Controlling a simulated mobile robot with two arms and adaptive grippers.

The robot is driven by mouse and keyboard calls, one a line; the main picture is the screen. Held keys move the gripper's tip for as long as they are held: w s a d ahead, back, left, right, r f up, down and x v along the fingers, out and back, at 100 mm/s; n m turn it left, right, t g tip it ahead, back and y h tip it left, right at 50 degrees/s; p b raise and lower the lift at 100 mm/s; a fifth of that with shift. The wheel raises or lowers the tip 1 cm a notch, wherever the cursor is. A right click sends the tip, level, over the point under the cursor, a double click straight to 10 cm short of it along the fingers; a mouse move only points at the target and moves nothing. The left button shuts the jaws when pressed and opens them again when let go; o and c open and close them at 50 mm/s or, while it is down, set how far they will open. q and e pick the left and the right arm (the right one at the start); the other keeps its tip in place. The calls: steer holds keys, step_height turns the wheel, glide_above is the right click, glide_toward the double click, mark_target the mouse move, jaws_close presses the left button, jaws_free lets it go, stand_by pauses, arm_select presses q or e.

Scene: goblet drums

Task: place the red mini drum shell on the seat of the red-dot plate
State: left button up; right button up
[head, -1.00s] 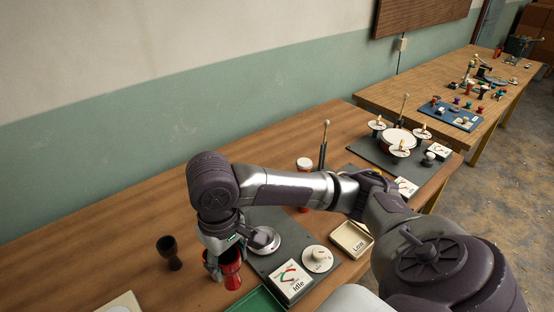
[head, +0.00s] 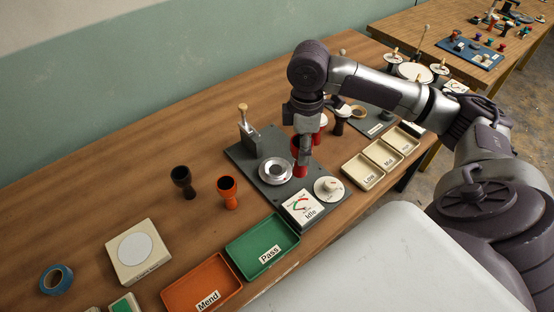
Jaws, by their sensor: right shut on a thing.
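My right gripper (head: 302,139) is shut on the red mini drum shell (head: 300,165). It holds the shell over the dark grey board, just right of a round metal seat (head: 275,171). The fingers hide part of the shell, and I cannot tell whether it touches the board (head: 250,157). No red dot can be made out, so I cannot tell which seat is the red-dot plate's. My left gripper is not in view.
An orange goblet shell (head: 228,193) and a black one (head: 183,182) stand left of the board. A meter (head: 302,207) and dial (head: 328,188) sit at its front. Green (head: 262,246) and orange (head: 202,287) trays lie in front; cream bins (head: 363,172) are to the right.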

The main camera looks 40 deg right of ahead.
steer(key=d+n, duration=0.5)
steer(key=d, duration=0.1)
steer(key=w+a+f+p, duration=0.1)
steer(key=w+a+f, duration=0.1)
steer(key=w+f, duration=0.1)
steer(key=w+a+f+p, duration=0.1)
steer(key=w+a+f, duration=0.1)
steer(key=w+f, duration=0.2)
steer(key=w+a+f+p, duration=0.1)
steer(key=w+a+f, duration=0.1)
steer(key=w+f, duration=0.1)
steer(key=shift+w+a+f, duration=0.1)
steer(key=shift+w+f, duration=0.15)
steer(key=shift+f, duration=0.1)
steer(key=o, duration=1.2)
steer(key=shift+c, duration=0.2)
step_height(320, 180, up, 12)
steer(key=b, duration=0.2)
